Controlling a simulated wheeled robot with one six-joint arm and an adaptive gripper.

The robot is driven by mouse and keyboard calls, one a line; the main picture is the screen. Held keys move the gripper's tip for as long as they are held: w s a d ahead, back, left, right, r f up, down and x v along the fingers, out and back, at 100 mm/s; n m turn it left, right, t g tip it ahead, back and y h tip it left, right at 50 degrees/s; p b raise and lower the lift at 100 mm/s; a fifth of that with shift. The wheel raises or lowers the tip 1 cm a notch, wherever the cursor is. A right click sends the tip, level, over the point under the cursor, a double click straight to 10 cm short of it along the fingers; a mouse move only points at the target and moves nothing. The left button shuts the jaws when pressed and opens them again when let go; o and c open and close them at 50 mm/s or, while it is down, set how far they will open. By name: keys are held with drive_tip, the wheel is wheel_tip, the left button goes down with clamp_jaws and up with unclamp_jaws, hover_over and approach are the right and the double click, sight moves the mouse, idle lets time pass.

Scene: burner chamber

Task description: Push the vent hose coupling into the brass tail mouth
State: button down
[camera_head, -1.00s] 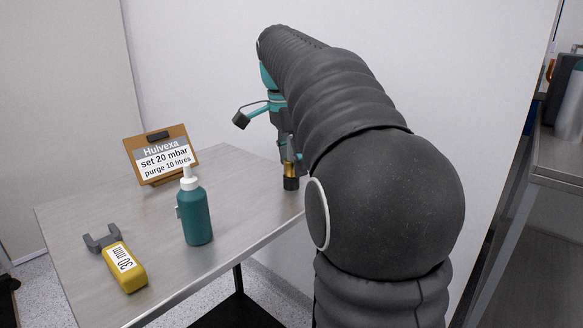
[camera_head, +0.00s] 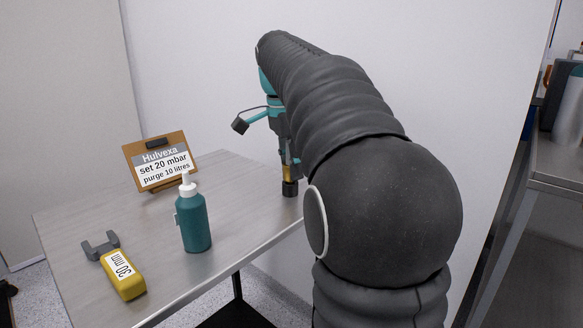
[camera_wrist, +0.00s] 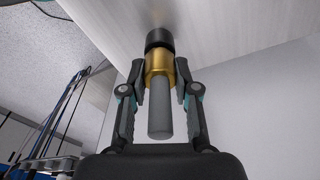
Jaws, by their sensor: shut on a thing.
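A brass-coloured cylinder (camera_wrist: 159,68) stands between the fingers of my gripper (camera_wrist: 162,82) in the wrist view. It has a black round end (camera_wrist: 159,38) against or very near the table top and a grey cylinder (camera_wrist: 160,115) pointing toward the camera. The fingers are shut on the brass part, one on each side. In the head view the brass part (camera_head: 287,173) and its black end (camera_head: 290,188) show upright below my gripper, at the table's right side. I cannot tell where the coupling ends and the tail mouth begins; no hose is clearly visible.
The metal table (camera_head: 255,225) holds a teal bottle (camera_head: 195,225), a yellow tool marked 30 mm (camera_head: 123,275) with a grey fork, and a sign board (camera_head: 160,162) at the back. A second bench (camera_head: 560,165) stands at right. A white wall is behind.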

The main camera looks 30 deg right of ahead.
wheel_tip(320, 180, up, 4)
drive_tip(key=shift+f+p, duration=0.1)
drive_tip(key=shift+p, duration=0.35)
drive_tip(key=s+d+r, duration=0.1)
drive_tip(key=d+r, duration=0.2)
drive_tip(key=d, duration=0.2)
drive_tip(key=s+d+r+p, duration=0.1)
drive_tip(key=d+r, duration=0.2)
drive_tip(key=d, duration=0.3)
drive_tip(key=shift+d+r, duration=0.25)
drive_tip(key=shift+r, duration=0.05)
drive_tip(key=shift+s, duration=0.1)
drive_tip(key=c, duration=1.7)
unclamp_jaws()
clamp_jaws()
drive_tip(key=shift+a, duration=0.1)
